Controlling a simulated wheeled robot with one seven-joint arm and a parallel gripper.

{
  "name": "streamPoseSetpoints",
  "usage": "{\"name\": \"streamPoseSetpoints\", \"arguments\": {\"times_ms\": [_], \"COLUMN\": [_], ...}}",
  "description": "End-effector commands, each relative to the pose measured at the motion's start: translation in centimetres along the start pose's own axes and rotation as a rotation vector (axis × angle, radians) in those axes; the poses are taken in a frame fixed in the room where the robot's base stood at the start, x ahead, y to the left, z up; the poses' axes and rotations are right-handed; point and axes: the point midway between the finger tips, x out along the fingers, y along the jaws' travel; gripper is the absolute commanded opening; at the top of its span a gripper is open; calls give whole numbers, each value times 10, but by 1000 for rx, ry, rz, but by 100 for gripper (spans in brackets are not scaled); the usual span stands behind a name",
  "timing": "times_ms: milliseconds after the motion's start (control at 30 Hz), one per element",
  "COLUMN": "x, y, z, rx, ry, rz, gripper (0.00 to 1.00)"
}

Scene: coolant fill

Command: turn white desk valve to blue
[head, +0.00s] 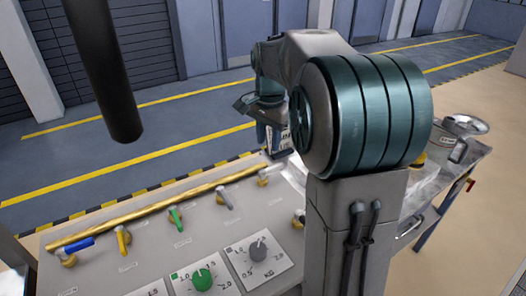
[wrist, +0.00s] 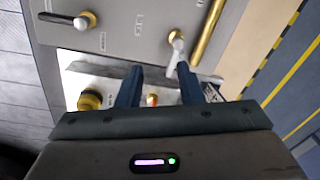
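The white desk valve (head: 270,172) is at the right end of the brass pipe on the sloped desk. In the wrist view its white handle (wrist: 175,55) hangs below a brass fitting, near the tip of the right finger. My gripper (head: 272,140) is above the desk by this valve, pointing down. In the wrist view my gripper (wrist: 158,68) has its two dark blue fingers apart, with nothing clearly held. I cannot tell whether a finger touches the handle. A valve with a blue handle (head: 78,244) is at the far left of the desk.
Yellow (head: 122,238), green (head: 175,217) and grey (head: 226,198) valves line the desk (head: 205,235) below the brass pipe (head: 150,210).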

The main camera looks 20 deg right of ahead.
Motion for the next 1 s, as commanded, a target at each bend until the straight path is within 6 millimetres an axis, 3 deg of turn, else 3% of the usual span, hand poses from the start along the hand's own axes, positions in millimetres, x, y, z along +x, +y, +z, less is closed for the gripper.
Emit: {"name": "streamPoseSetpoints", "arguments": {"times_ms": [100, 300, 567, 1000], "x": [3, 8, 30, 118], "y": [-16, -28, -28, -24], "z": [-33, -61, -64, -61], "rx": [158, 307, 336, 335], "ry": [-17, -28, -31, -31], "rz": [27, 50, 57, 56], "gripper": [34, 34, 34, 34]}}
